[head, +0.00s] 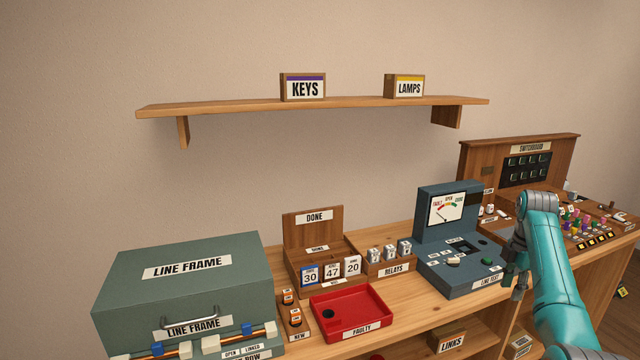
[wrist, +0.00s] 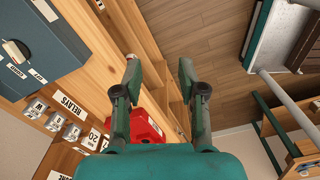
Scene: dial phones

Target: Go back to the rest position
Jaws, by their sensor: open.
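My gripper (wrist: 158,75) is open in the wrist view, its two dark green fingers apart with nothing between them. Beyond the fingers are the front edge of the wooden bench and the floor. In the head view my teal arm stands at the right, and my gripper (head: 516,278) hangs at the right side of the line test box (head: 455,275). Its fingertips are small and partly hidden there. I cannot tell from the head view whether it touches the box.
The red faulty tray (head: 352,309), relays rack (head: 390,262) and done box (head: 318,250) stand mid-bench. The green line frame case (head: 185,285) is at the left. The switchboard (head: 520,170) is at the right, beyond my arm. A shelf (head: 350,104) hangs above.

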